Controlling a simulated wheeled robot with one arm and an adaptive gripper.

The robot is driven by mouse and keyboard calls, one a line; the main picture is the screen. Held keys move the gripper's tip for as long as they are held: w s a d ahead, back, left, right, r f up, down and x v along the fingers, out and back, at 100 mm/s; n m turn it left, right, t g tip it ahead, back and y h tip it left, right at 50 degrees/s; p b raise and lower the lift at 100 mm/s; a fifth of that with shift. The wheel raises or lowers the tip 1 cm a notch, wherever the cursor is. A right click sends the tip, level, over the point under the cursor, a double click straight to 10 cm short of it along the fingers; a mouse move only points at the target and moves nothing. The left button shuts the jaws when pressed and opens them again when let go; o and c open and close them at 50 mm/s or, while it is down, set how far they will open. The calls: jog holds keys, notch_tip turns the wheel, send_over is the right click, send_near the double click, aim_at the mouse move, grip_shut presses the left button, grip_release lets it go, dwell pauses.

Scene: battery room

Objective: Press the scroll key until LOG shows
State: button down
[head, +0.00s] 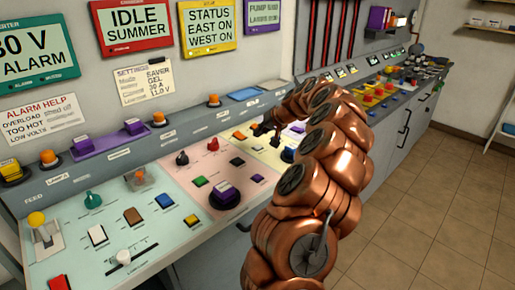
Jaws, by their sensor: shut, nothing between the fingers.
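The yellow-framed display (209,25) on the wall reads STATUS, EAST ON, WEST ON. I cannot read which key is the scroll key. My gripper (262,130) is small and dark in this view, shut and empty, over the back part of the yellow section. My copper arm hides part of the console to its right. I cannot tell whether the fingertips touch a key.
A red-framed display (131,20) reads IDLE SUMMER. A teal knob (92,200) stands on the green section. Tiled floor (425,210) is clear at right.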

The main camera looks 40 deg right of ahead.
aim_at(259, 147)
jog(key=shift+f+b, duration=0.65)
jog(key=shift+f, duration=0.65)
dwell(0.4)
jog(key=shift+f+b, duration=0.4)
jog(key=shift+b, duration=0.1)
jog(key=shift+f+b, duration=0.45)
jog(key=shift+f, duration=0.05)
dwell(0.7)
jog(key=shift+r, duration=0.95)
jog(key=shift+r, duration=0.1)
jog(key=shift+r+p, duration=0.75)
jog(key=shift+r, duration=1.7)
